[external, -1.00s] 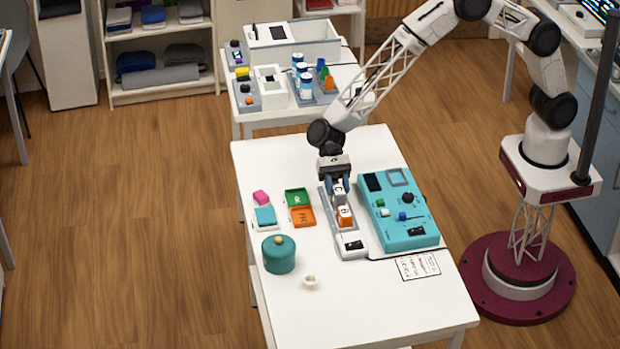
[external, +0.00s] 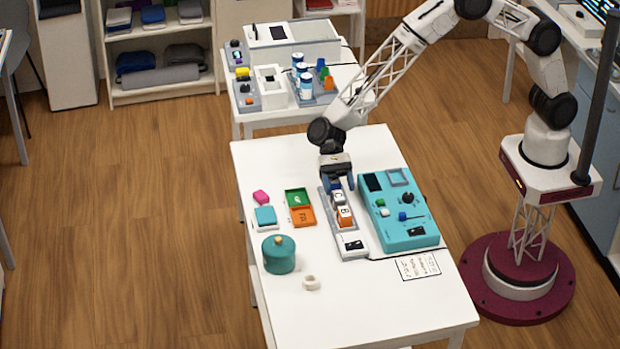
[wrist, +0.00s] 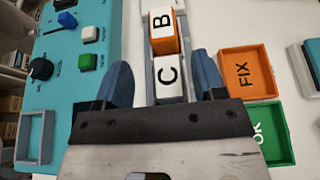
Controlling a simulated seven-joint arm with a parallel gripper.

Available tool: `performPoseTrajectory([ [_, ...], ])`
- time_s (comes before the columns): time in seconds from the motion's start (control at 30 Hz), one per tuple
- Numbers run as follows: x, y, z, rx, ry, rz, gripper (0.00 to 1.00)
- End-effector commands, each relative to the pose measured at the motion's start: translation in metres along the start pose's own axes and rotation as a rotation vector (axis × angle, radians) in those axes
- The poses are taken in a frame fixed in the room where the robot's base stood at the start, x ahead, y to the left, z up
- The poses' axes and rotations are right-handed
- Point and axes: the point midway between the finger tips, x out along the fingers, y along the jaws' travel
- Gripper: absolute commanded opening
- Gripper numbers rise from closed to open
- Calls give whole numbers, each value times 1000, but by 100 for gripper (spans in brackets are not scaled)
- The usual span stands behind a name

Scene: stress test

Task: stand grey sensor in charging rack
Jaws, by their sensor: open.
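The sensor marked C (external: 340,197), with a white top and greyish sides, stands upright in the narrow grey charging rack (external: 326,207) on the white table. The orange-sided sensor marked B (external: 345,216) stands close in front of it in the same rack. My gripper (external: 338,185) is just above and behind C, with its blue fingers apart. In the wrist view, my gripper (wrist: 162,78) has one finger on each side of sensor C (wrist: 169,78), with a visible gap on both sides. Sensor B (wrist: 162,28) is beyond it. The base of C is hidden.
A teal control box (external: 405,225) stands close to the right of the rack. Green (external: 297,197) and orange (external: 302,217) trays lie to the left. The table's front is mostly clear.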

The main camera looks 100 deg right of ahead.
Motion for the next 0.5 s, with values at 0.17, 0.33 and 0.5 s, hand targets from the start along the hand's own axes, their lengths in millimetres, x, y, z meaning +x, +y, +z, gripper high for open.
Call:
performPoseTrajectory([
  [0.17,-29,-2,3,-4,-1,-5,64],
  [0.33,-58,-3,5,-7,-2,-7,64],
  [0.5,-86,-3,6,-8,-3,-7,64],
])
